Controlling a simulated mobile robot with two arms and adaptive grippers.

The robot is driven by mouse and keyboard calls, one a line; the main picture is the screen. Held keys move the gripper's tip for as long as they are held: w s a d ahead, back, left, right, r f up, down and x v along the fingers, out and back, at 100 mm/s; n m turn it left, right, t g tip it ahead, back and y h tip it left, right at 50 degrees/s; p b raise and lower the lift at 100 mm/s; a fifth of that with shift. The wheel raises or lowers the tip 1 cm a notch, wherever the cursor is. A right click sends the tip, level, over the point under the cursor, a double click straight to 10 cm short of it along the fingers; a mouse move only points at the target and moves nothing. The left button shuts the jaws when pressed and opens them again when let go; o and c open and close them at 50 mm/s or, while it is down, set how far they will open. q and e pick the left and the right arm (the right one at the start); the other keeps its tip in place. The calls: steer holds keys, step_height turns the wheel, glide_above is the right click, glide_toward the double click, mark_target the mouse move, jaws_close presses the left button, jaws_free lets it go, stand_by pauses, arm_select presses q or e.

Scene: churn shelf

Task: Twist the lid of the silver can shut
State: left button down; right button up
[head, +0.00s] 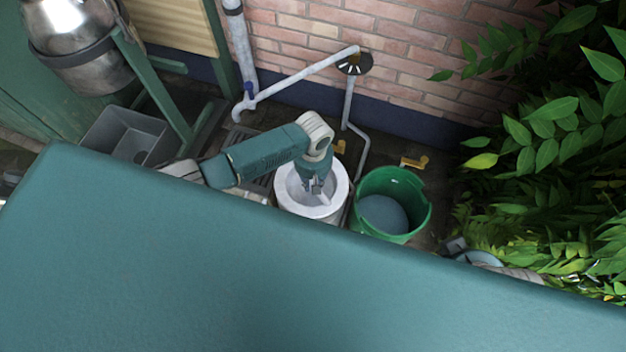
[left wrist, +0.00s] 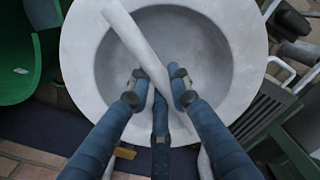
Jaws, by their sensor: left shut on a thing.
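The silver can (head: 283,196) stands on the ground near the brick wall and looks pale grey from above. Its round top shows a wide rim and a sunken middle; I cannot tell where lid and can meet. The lid (left wrist: 205,55) fills much of the left wrist view, with a straight bar handle (left wrist: 138,40) across it. My left gripper (head: 316,188) reaches down into the sunken top. In the left wrist view its fingers (left wrist: 157,84) are closed on the bar, one on each side. The lid's turn position cannot be read. My right gripper does not show clearly.
A green bucket (head: 423,212) stands close to the right of the can. A pipe (head: 302,75) runs along the brick wall behind. A grey basin (head: 108,128) and a shiny metal vessel (head: 82,62) on a green frame are at the left. Leaves (head: 560,130) crowd the right.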

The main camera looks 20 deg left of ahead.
arm_select(q)
steer(key=shift+w+r+n, duration=0.1)
steer(key=shift+n, duration=0.2)
steer(key=c, duration=1.5)
jaws_free()
step_height(320, 180, up, 12)
steer(key=shift+f, duration=0.1)
